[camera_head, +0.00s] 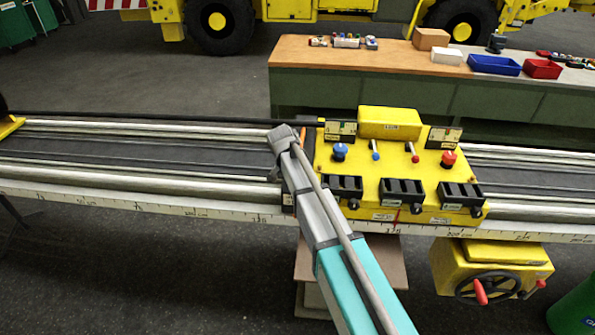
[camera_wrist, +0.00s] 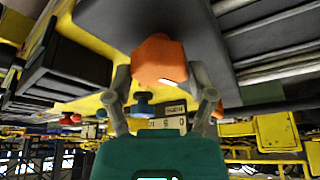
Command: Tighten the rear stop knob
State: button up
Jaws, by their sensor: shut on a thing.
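The orange knob (camera_wrist: 159,61) is in the middle of the wrist view, under a dark grey block (camera_wrist: 125,20). I take it for the rear stop knob, but no label on it is readable. My gripper (camera_wrist: 162,82) has one finger on each side of the knob and is shut on it. The teal gripper body (camera_wrist: 155,150) is below. In the head view my arm reaches to the left edge of the yellow carriage (camera_head: 365,185). There it hides the knob and my fingers.
The carriage sits on long metal rails (camera_head: 110,185) with a scale along the front. It carries blue and red knobs, small levers and black holders (camera_head: 403,192). A yellow box with a handwheel (camera_head: 492,287) hangs below right. A green workbench (camera_head: 430,95) with trays stands behind.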

jog(key=shift+m+g+h, duration=0.3)
jog(key=shift+m+g, duration=0.1)
jog(key=shift+m, duration=0.9)
jog(key=o, duration=1.1)
